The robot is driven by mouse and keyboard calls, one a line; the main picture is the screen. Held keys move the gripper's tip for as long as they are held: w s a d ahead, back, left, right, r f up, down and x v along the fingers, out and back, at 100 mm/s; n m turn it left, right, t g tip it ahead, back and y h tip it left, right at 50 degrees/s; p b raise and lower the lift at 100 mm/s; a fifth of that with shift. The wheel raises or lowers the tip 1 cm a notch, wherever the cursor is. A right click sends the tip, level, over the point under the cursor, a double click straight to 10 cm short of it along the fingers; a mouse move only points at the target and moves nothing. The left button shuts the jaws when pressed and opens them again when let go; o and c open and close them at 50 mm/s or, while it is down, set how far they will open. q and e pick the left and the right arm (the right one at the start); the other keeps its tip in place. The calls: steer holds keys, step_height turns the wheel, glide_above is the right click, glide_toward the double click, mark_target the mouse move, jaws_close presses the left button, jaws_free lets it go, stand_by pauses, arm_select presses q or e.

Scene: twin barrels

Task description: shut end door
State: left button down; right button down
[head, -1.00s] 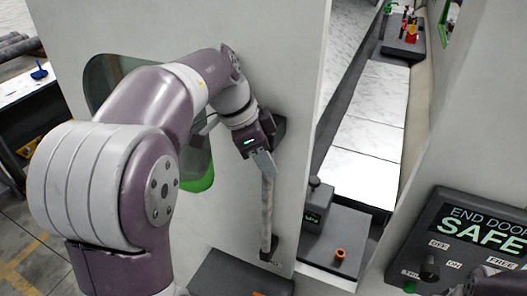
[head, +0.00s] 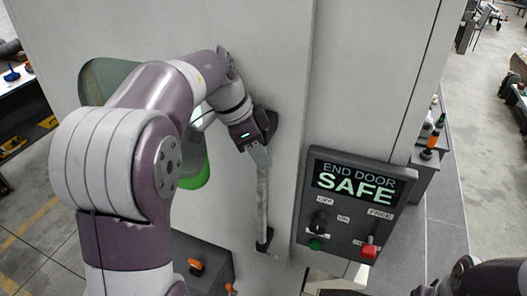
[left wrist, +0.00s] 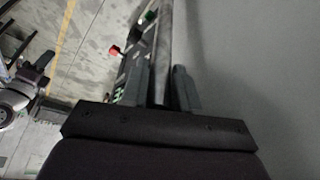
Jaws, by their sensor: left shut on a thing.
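The end door (head: 200,30) is a large pale grey panel with a window on its left. Its right edge lies close beside the frame that carries the control panel; I see no wide opening between them. A vertical grey bar handle (head: 262,205) is mounted on the door. My left gripper (head: 260,158) is shut on the upper part of this handle. In the left wrist view the bar (left wrist: 163,45) runs between the two fingers of my left gripper (left wrist: 162,88). Part of my right arm shows dark at the lower right of the head view; its fingers are not clear.
A control panel (head: 350,210) right of the door reads END DOOR SAFE, with a black knob (head: 319,222), a green button (head: 315,244) and a red switch (head: 369,251). A dark box with an orange knob (head: 196,265) stands below the door.

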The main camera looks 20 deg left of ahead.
arm_select(q)
steer(key=shift+w+r, duration=0.15)
steer(key=shift+r, duration=0.2)
steer(key=c, duration=1.1)
jaws_free()
steer(key=shift+o, duration=0.9)
steer(key=shift+d, duration=0.1)
steer(key=b+v, duration=0.2)
steer(key=v, duration=1)
steer(key=shift+s+r, duration=0.2)
steer(key=shift+s, duration=0.2)
